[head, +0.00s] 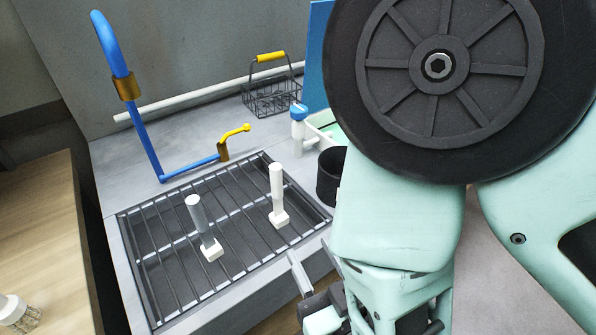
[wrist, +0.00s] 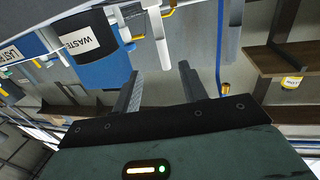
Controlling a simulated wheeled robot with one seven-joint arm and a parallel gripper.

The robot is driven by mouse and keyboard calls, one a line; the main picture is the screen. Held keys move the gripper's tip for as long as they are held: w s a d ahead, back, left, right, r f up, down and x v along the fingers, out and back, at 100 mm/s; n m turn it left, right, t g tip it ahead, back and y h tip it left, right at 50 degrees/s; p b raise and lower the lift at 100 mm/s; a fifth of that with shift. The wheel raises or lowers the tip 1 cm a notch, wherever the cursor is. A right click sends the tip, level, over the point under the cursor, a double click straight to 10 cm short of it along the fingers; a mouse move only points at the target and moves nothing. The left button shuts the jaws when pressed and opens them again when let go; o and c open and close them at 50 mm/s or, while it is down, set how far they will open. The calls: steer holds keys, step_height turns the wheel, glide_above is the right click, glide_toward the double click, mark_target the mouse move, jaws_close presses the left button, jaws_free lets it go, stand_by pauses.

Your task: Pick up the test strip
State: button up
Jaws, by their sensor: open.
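I cannot make out a test strip for certain in either view. My gripper (wrist: 160,72) is open in the wrist view, with nothing seen between its two grey fingers. In the head view my arm hides most of the right side, and only part of the gripper shows at the bottom centre. In the wrist view a blue box with a cut-off white label (wrist: 10,54) is at the left edge. White upright parts show just beyond the fingers; I cannot tell what they are.
A dark cup labelled WASTE (wrist: 80,42) is left of the fingers. A sink grate (head: 165,245) bears two white upright pieces (head: 205,230) (head: 277,195). A blue tap (head: 140,120), a wire basket (head: 272,98) and a blue-capped bottle (head: 298,130) stand behind. A wooden surface (head: 40,230) is left.

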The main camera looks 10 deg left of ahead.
mark_target(279, 191)
steer(key=x, duration=0.9)
steer(key=shift+w+a+r, duration=0.15)
steer(key=shift+w+a, duration=0.05)
steer(key=shift+w, duration=0.1)
steer(key=w+a+p, duration=0.1)
steer(key=w+a+r+p, duration=0.1)
steer(key=w+a, duration=0.1)
steer(key=shift+w+r, duration=0.1)
steer(key=shift+w, duration=0.2)
steer(key=shift+w+a, duration=0.2)
steer(key=shift+w, duration=0.1)
jaws_close()
